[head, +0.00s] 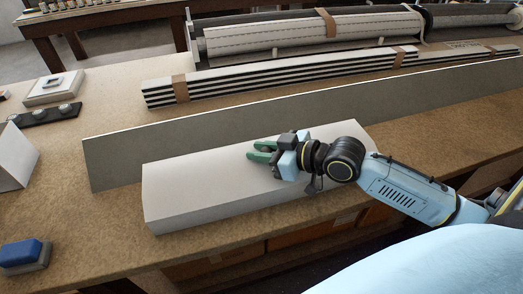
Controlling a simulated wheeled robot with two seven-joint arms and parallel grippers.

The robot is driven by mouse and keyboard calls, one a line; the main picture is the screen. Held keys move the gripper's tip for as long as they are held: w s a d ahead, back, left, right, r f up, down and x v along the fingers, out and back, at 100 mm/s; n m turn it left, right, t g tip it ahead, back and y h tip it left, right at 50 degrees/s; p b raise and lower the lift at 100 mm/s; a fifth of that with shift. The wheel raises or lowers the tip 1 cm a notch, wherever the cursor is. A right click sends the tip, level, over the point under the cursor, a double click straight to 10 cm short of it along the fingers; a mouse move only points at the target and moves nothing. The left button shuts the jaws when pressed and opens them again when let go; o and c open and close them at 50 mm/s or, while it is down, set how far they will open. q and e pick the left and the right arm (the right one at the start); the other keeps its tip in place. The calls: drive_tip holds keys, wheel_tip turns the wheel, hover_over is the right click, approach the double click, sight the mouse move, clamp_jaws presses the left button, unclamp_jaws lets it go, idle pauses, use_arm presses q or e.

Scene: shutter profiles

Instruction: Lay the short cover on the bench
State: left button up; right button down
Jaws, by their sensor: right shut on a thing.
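The short cover (195,185) is a white, box-like length with a sloped top, near the front edge of the bench (105,235). My right gripper (262,152) has green fingers and reaches in from the right over the cover. Its fingers are shut on the cover near its upper back edge; the exact contact is hard to see. The cover lies roughly along the bench; I cannot tell whether its underside touches the top. My left gripper is out of view.
A long grey panel (115,160) stands directly behind the cover. Farther back are bundled striped profiles (220,87) and a roller shutter (270,38). Bare bench shows at front left.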

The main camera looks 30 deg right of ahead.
drive_tip(key=c, duration=1.2)
unclamp_jaws()
drive_tip(key=shift+f, duration=0.1)
drive_tip(key=p+v, duration=0.1)
drive_tip(key=v, duration=0.7)
drive_tip(key=shift+s+d, duration=0.15)
drive_tip(key=shift+s, duration=0.1)
drive_tip(key=shift+p+v, duration=0.6)
drive_tip(key=shift+v, duration=1.15)
drive_tip(key=shift+w, duration=0.1)
